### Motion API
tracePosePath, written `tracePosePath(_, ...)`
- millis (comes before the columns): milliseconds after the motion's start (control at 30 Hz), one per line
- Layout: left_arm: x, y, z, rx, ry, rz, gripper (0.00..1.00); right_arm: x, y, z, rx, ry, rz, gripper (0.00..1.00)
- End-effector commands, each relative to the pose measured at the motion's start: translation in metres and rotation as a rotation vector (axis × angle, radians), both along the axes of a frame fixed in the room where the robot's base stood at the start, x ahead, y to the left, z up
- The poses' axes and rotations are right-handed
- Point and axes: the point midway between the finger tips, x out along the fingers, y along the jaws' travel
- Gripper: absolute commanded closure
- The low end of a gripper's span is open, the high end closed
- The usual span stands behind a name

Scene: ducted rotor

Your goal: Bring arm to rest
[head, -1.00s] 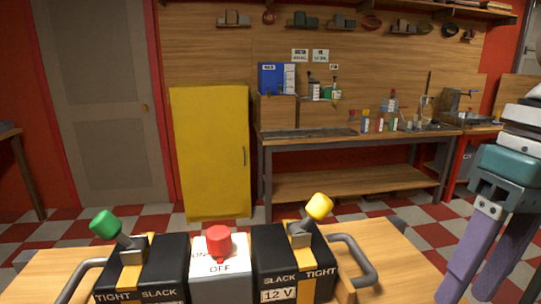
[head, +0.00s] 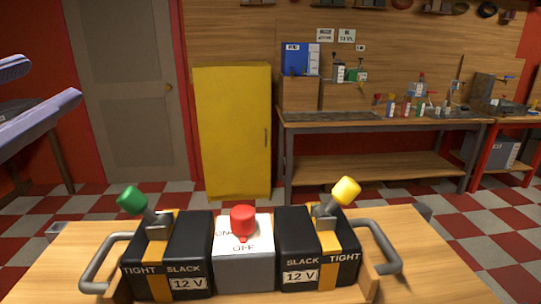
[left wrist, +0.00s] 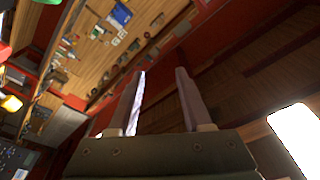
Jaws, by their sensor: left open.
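My right gripper is not in either view now.
A yellow cabinet (head: 232,135) and a cluttered workbench (head: 375,124) stand behind. Checkered floor lies between.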

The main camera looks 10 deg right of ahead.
Motion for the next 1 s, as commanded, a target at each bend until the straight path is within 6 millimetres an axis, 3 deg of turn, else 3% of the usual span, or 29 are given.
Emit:
tracePosePath(100, -0.028, 0.036, -0.086, -0.185, 0.389, 0.203, 0.5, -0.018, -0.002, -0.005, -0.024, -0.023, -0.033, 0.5)
tracePosePath(200, -0.072, 0.044, -0.15, -0.286, 0.708, 0.306, 0.5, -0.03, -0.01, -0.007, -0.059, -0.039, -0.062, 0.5)
tracePosePath(300, -0.127, 0.037, -0.198, -0.351, 1.002, 0.357, 0.5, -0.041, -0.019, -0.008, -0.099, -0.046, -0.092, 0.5)
tracePosePath(467, -0.223, 0.01, -0.238, -0.414, 1.439, 0.362, 0.5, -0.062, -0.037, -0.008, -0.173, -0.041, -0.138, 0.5)
tracePosePath(500, -0.216, 0.012, -0.199, -0.408, 1.411, 0.361, 0.5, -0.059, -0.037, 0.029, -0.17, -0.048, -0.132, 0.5)
tracePosePath(1000, -0.214, 0.013, 0.009, -0.403, 1.402, 0.365, 0.5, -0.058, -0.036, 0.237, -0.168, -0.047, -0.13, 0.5)
